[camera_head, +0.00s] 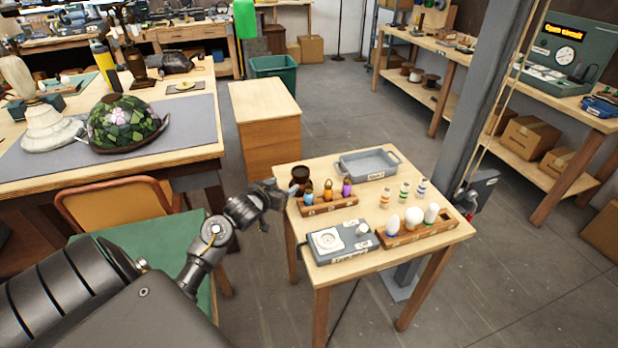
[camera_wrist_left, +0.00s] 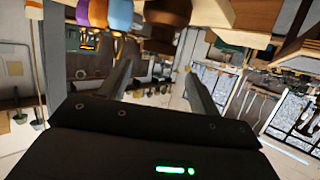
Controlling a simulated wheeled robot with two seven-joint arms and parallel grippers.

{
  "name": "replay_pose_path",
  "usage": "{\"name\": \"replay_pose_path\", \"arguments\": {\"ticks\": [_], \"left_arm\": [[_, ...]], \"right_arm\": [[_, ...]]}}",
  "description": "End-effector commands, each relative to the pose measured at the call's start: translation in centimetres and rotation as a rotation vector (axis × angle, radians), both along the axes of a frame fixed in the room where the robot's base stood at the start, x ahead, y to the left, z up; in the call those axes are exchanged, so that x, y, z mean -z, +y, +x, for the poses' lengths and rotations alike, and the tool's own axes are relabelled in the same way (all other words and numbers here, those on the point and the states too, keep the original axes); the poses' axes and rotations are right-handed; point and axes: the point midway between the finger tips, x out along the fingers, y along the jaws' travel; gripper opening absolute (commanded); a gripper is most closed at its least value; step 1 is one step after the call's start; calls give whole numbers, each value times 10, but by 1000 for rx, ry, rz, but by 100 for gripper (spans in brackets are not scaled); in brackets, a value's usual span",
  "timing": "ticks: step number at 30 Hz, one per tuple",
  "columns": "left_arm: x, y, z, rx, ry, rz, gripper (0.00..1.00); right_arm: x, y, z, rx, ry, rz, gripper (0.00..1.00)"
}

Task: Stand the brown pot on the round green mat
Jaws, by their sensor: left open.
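The small dark brown pot (camera_head: 300,176) stands upright at the back left of the small wooden table. My left gripper (camera_head: 284,192) is at the table's left edge, just beside and in front of the pot. In the left wrist view my left gripper (camera_wrist_left: 162,72) shows two spread fingers with nothing between them. A brown rounded thing at that view's top, seemingly the pot (camera_wrist_left: 167,12), is beyond the fingertips and cut off by the frame. I cannot make out a round green mat in either view. My right gripper is not in view.
Close to the pot is a wooden rack (camera_head: 328,204) with coloured bulbs. The small table also holds a grey tray (camera_head: 368,164), a grey tester box (camera_head: 342,242), a bulb rack (camera_head: 416,229) and several striped bottles. A workbench (camera_head: 190,152) with a stained-glass shade (camera_head: 121,122) stands left.

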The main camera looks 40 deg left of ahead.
Motion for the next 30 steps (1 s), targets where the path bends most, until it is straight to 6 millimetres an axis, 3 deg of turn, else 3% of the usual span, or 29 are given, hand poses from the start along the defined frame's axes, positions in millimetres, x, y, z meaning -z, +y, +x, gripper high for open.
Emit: {"name": "replay_pose_path", "arguments": {"ticks": [5,11,16,22,30], "left_arm": [[-4,3,4,-2,-11,-3,63],[4,8,31,-3,-10,-5,63],[11,11,50,-2,-10,-3,63],[14,11,54,-1,-9,-1,63],[23,14,77,-2,-7,-5,63]], "right_arm": [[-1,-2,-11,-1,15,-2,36],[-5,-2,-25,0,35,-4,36],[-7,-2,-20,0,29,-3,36],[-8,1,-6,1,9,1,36],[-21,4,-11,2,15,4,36]]}}
